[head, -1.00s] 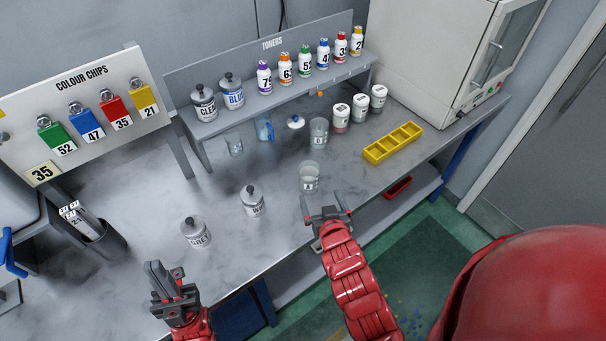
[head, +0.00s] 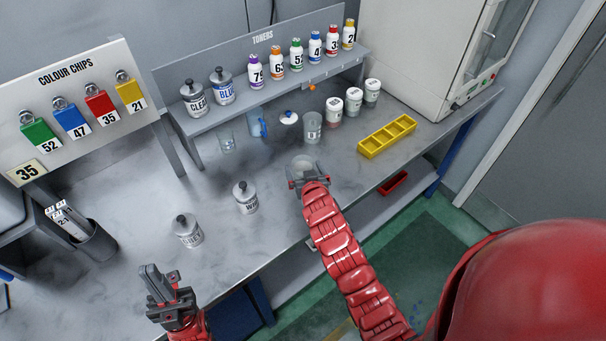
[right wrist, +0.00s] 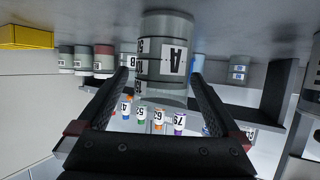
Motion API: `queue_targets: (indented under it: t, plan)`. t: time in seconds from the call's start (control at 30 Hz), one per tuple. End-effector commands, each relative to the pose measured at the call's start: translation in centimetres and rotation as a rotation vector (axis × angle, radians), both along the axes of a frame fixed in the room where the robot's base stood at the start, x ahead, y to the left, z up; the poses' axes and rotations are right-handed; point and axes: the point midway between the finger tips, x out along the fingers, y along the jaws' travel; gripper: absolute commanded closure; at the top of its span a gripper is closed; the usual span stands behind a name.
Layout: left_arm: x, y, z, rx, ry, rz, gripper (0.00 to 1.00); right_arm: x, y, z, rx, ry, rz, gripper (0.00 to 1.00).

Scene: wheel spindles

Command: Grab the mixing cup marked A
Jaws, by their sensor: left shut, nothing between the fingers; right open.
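The mixing cup marked A (head: 303,162) is a clear cup standing upright near the front of the bench. In the right wrist view, which is upside down, its A label (right wrist: 177,62) faces me. My right gripper (head: 308,182) is open at the cup's near side. In the right wrist view its fingertips (right wrist: 160,78) stand on either side of the cup, with slim gaps; how deep the cup sits between them is unclear. My arm hides the cup's lower part in the head view. My left gripper (head: 155,280) is shut and empty over the front left edge.
A similar clear cup, B (head: 312,128), stands just behind. A yellow tray (head: 387,137) is to the right, with white-lidded jars (head: 353,101) behind. Two grey lidded tins (head: 246,198) stand to the left. The toner shelf (head: 280,95) runs along the back.

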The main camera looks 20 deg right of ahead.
Motion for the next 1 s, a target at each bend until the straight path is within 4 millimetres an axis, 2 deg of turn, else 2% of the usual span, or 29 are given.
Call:
queue_targets:
  t: [0.2,0.47,0.57,0.93,1.0]
  plan:
    - [0.0,0.0,-0.1,0.0,0.0,0.0,1.0,2.8,0.0,-0.9,-0.002,-0.003,0.002,0.0]
    - [0.0,0.0,-0.1,0.0,0.0,0.0,1.0,3.2,-0.1,-1.3,-0.001,0.0,0.0,0.0]
    - [0.0,0.0,-0.1,0.0,0.0,0.0,1.0,3.2,-0.1,-1.2,-0.001,0.0,0.0,0.14]
    - [0.0,0.0,-0.1,0.0,0.0,0.0,1.0,3.2,-0.1,-1.2,-0.001,0.0,0.0,0.81]
    - [0.0,0.0,-0.1,0.0,0.0,0.0,1.0,3.2,-0.1,-1.2,-0.001,0.0,0.0,0.85]
